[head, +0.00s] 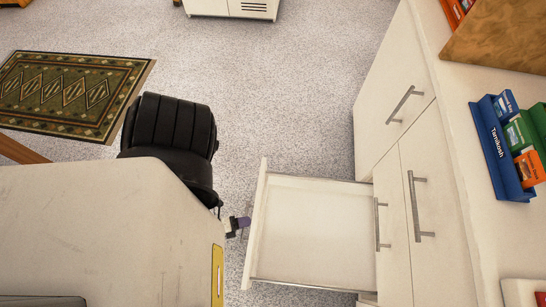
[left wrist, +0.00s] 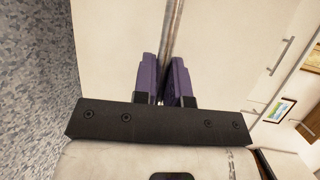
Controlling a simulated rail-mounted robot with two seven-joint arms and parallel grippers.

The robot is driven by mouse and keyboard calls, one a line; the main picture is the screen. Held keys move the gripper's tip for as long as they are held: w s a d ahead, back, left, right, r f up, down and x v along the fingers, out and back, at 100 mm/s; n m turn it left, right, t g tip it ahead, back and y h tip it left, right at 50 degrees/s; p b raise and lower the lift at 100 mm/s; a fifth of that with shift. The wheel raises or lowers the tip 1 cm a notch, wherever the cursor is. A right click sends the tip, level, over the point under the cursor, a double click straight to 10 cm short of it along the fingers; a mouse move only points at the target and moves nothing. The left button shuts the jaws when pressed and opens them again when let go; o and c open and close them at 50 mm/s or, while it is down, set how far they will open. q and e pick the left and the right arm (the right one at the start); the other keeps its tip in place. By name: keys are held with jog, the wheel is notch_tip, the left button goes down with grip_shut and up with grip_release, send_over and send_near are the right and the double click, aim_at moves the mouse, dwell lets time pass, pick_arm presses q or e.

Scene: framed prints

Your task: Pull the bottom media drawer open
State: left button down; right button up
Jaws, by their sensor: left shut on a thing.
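The bottom media drawer (head: 315,230) is pulled out from the white cabinet (head: 455,250) at the right of the head view. Its inside looks empty. My left gripper (head: 243,222) is at the outer side of the drawer's front panel (head: 256,215). In the left wrist view, the purple fingers (left wrist: 164,90) of this gripper are shut on the upright metal handle bar (left wrist: 173,28) of a pale front panel (left wrist: 115,40). The drawer's handle is hidden in the head view. My right gripper is not in view.
Closed fronts with bar handles (head: 403,104) stand beside and above the open drawer. A blue tray (head: 493,150) with colourful boxes sits on the cabinet top. A patterned rug (head: 75,95) lies at the upper left. Speckled floor (head: 280,90) is clear beyond the drawer.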

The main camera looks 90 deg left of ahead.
pick_arm(q)
jog(key=shift+s, duration=0.4)
jog(key=c, duration=1.2)
grip_release()
jog(key=shift+w+a, duration=0.1)
jog(key=v, duration=1.4)
jog(key=shift+a, duration=0.1)
jog(key=shift+w, duration=0.1)
